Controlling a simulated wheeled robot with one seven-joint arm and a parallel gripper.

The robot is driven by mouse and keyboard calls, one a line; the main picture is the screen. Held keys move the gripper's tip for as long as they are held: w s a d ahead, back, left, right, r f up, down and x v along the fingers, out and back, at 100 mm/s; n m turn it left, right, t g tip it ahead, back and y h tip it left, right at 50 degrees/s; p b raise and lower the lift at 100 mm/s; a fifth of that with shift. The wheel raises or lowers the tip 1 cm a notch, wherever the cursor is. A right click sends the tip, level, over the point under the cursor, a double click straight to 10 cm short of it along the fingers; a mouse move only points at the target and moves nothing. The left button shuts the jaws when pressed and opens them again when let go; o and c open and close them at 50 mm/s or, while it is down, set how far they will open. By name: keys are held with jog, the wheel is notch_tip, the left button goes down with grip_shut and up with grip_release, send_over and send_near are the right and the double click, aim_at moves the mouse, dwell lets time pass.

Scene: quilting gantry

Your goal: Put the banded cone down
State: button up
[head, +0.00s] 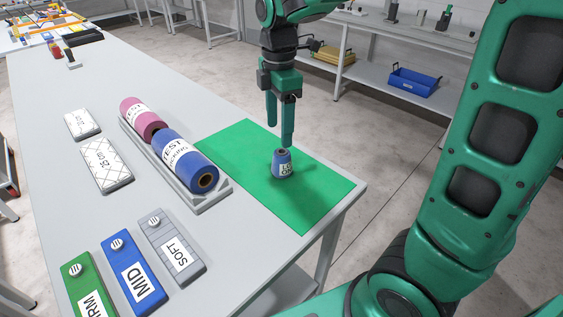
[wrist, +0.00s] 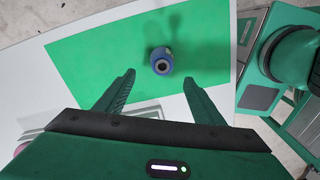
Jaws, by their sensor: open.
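A small blue cone (head: 283,165) with a white printed label stands upright on the green mat (head: 240,150). In the wrist view the cone (wrist: 162,61) shows from above, with a dark hole in its pale top. My gripper (head: 281,125) points down just above and beside the cone in the head view. In the wrist view my gripper (wrist: 158,82) has its two fingers wide apart, and the cone lies beyond the fingertips, between their lines. Nothing is held. Whether a finger touches the cone cannot be told from the head view.
A grey tray (head: 215,197) left of the mat holds a pink roll (head: 141,119) and a larger blue roll (head: 184,161). Quilted swatches and several labelled panels, including MID (head: 134,272), lie on the table. The mat around the cone is clear.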

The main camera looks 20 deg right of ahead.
aim_at(281, 150)
jog(key=f, duration=0.9)
jog(key=shift+d+f, duration=0.1)
jog(key=shift+d, duration=0.2)
jog(key=shift+c, duration=0.2)
jog(key=c, duration=1.2)
jog(key=shift+c, duration=0.2)
jog(key=shift+r, duration=0.55)
jog(key=r, duration=0.3)
jog(key=shift+s+a+r, duration=0.1)
jog(key=shift+a+r, duration=0.2)
jog(key=shift+a, duration=0.05)
jog(key=s+a+r, duration=0.3)
jog(key=a+r, duration=0.3)
jog(key=a, duration=0.4)
jog(key=shift+a+r, duration=0.2)
jog(key=shift+a, duration=0.05)
